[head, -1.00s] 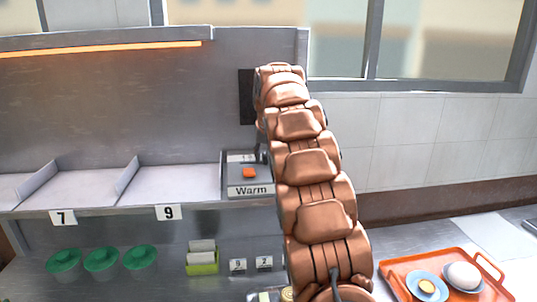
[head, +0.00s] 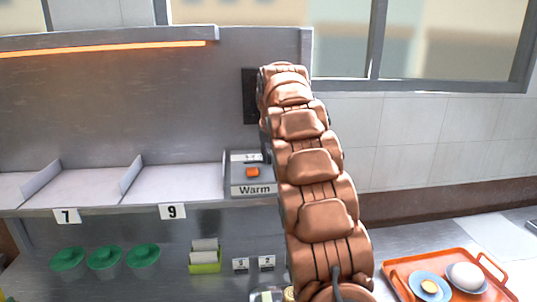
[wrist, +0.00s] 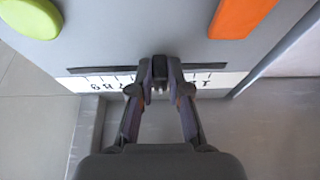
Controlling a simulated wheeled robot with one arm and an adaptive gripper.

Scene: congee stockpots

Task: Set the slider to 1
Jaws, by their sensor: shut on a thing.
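The slider knob (wrist: 159,66) is a small dark block in the wrist view, on a dark slot along a white tick scale (wrist: 215,80). My gripper (wrist: 159,84) is shut on the knob, one finger at each side. The knob and fingers cover the middle of the scale. The printed marks appear upside down and partly hidden, so I cannot tell the exact setting. In the head view the control box (head: 236,163) reads "Warm" on its front. My arm hides the gripper and part of the box there.
An orange button (wrist: 240,14) and a yellow-green button (wrist: 30,17) sit on the same panel. Shelf bays (head: 85,187) lie left of the box, with green-lidded containers (head: 105,258) below. An orange tray (head: 455,262) with dishes stands at right.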

